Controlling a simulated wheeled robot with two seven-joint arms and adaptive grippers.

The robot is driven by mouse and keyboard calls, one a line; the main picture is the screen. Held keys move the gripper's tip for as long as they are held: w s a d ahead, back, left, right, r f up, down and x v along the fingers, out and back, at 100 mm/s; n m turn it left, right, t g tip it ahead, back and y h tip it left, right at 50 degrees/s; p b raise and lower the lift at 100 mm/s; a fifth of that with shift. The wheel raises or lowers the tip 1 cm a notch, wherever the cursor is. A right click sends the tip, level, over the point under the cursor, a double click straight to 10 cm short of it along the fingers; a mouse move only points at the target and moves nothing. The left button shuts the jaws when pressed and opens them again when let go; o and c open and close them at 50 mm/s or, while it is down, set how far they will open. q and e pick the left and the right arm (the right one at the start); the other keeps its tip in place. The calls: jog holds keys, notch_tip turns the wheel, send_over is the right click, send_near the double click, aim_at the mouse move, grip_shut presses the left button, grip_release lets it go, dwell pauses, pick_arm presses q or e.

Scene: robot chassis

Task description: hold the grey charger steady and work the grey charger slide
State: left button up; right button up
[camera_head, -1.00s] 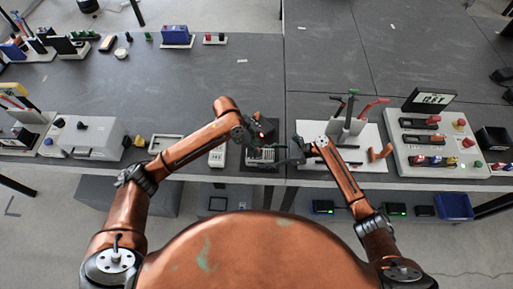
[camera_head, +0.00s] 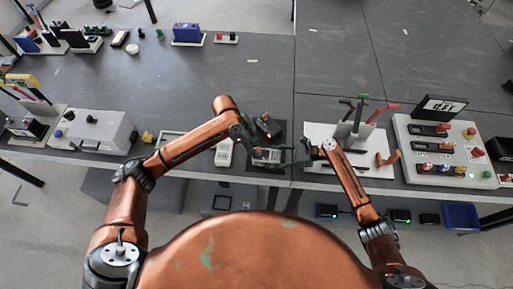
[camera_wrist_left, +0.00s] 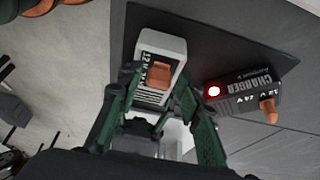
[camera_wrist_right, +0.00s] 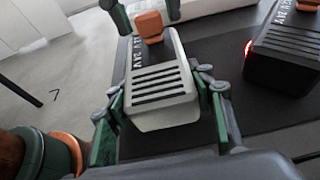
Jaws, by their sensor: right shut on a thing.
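The grey charger (camera_head: 268,155) sits on a dark mat near the table's front edge. Its light case (camera_wrist_left: 160,47) and orange slide (camera_wrist_left: 158,76) show in the left wrist view. My left gripper (camera_wrist_left: 161,88) is open, with one finger on each side of the slide; I cannot tell whether they touch it. My right gripper (camera_wrist_right: 162,88) is shut on the ribbed end of the grey charger, which also shows in the right wrist view (camera_wrist_right: 160,92). In the head view the grippers hide part of the charger.
A black charger (camera_wrist_left: 247,92) with a red light and orange slide lies close beside the grey one. A white handheld device (camera_head: 224,152) lies to the left. A white board with levers (camera_head: 320,134) stands to the right, near my right arm.

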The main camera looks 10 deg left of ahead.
pick_arm(q)
jog(key=shift+o, duration=0.4)
jog(key=shift+d, duration=0.1)
pick_arm(e)
jog(key=shift+s+d+f, duration=0.1)
jog(key=shift+f, duration=0.25)
pick_arm(q)
jog(key=v, duration=1.2)
pick_arm(e)
jog(key=shift+s, duration=0.1)
pick_arm(q)
jog(key=shift+s, duration=0.1)
pick_arm(e)
jog(key=o, duration=1.2)
jog(key=shift+c, duration=0.2)
jog(key=o, duration=0.5)
jog(key=shift+r, duration=0.2)
jog(key=shift+w, duration=0.2)
jog(key=shift+c, duration=0.4)
jog(key=shift+c, duration=0.7)
